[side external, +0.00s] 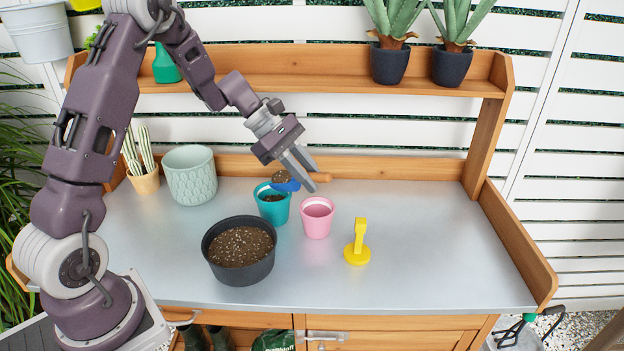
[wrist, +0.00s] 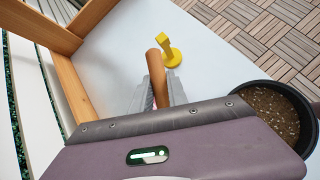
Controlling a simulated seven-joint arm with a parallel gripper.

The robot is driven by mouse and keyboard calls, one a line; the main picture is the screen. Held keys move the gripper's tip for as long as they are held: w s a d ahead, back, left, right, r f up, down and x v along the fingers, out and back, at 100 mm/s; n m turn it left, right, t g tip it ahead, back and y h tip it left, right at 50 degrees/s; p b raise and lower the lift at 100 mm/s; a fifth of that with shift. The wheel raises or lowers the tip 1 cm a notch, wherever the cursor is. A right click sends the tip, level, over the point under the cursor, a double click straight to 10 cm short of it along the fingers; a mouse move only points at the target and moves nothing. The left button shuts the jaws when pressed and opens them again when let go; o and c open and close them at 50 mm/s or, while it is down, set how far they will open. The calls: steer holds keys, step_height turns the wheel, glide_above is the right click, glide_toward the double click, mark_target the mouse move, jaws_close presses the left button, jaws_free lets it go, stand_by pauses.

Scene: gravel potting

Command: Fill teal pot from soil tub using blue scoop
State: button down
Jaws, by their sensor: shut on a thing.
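My gripper (side external: 307,178) is shut on the wooden handle (side external: 320,177) of the blue scoop (side external: 286,186). In the side external view the scoop is just above the teal pot (side external: 272,206), with brown soil heaped in its bowl. Some soil shows inside the teal pot beneath it; how full it is I cannot tell. The soil tub (side external: 240,272), dark grey and round, stands in front and to the left, with brown speckled soil in it. In the wrist view the handle (wrist: 154,62) shows between the fingers; the scoop's bowl and the teal pot are hidden there.
A pink pot (side external: 318,222) stands close to the right of the teal pot. A yellow tool (side external: 356,250) stands further right. A large pale green pot (side external: 190,178) and a small plant pot (side external: 145,183) are at the back left. The bench's right side is clear.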

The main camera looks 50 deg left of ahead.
steer(key=shift+s+a+r+t+h, duration=0.15)
steer(key=shift+a+r+h, duration=0.1)
steer(key=shift+r+h, duration=0.15)
steer(key=shift+w+a+r+t+h, duration=0.1)
steer(key=shift+a+r+t+h, duration=0.05)
steer(key=shift+a+r+h, duration=0.2)
steer(key=shift+s+a+r+h, duration=0.25)
steer(key=shift+a+r+h, duration=0.35)
steer(key=shift+r+h, duration=0.2)
steer(key=shift+s+a+r+n+t+h, duration=0.15)
steer(key=shift+a+r+t+h, duration=0.2)
steer(key=shift+a+h, duration=0.25)
steer(key=shift+s+a+r+n+t+h, duration=0.15)
steer(key=shift+a+r+t+h, duration=0.25)
steer(key=shift+h, duration=0.25)
steer(key=shift+a, duration=0.1)
steer(key=d+f+y, duration=0.1)
steer(key=y, duration=0.1)
steer(key=d+f+g+y, duration=0.1)
steer(key=d+f+y, duration=0.1)
steer(key=w+d+f+g+y, duration=0.1)
steer(key=d+y, duration=0.1)
steer(key=shift+w+d+f+m+g+y, duration=0.1)
steer(key=shift+d+f+m+g+y, duration=0.1)
steer(key=shift+f+m+g+y, duration=0.15)
steer(key=shift+w+f+y, duration=0.1)
steer(key=shift+f+y, duration=0.05)
steer(key=shift+y, duration=0.1)
